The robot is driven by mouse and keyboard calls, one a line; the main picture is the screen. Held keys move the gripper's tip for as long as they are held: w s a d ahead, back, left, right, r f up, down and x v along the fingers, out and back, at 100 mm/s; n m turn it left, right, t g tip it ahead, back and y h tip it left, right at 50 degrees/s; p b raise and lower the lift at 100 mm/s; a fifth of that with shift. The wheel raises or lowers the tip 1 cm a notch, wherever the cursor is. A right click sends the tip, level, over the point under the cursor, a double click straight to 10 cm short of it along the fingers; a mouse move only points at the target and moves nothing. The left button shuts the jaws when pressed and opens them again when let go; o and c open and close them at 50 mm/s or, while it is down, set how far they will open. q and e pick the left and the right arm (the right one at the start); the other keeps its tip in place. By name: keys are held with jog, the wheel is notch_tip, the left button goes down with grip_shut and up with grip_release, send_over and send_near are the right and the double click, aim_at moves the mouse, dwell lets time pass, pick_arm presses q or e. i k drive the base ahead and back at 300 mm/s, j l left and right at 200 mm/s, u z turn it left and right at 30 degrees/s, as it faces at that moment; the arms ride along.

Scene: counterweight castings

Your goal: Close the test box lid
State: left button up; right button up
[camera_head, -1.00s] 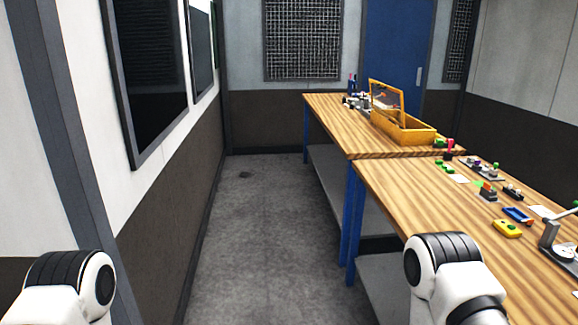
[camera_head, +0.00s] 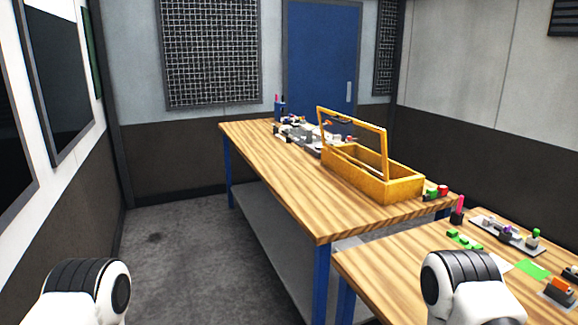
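The yellow test box (camera_head: 400,190) stands on the far wooden table, near its right side. Its lid (camera_head: 384,138), a yellow frame with a see-through middle, is raised and stands open along the box's left edge. Parts of my two white arms show at the bottom left and bottom right of the head view. Both grippers are out of view. Neither visible arm part is touching the box.
The far table (camera_head: 270,175) has bare wood left of the box. Small parts (camera_head: 300,135) and a pen cup (camera_head: 280,108) stand behind it. A nearer table (camera_head: 385,265) at the right holds several small fixtures. Open grey floor (camera_head: 190,250) lies to the left, beside the wall.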

aim_at(385, 176)
jog(key=i+j+z, duration=0.75)
jog(key=j, duration=0.25)
jog(key=i+j+z, duration=0.25)
jog(key=j, duration=0.15)
jog(key=k, duration=0.05)
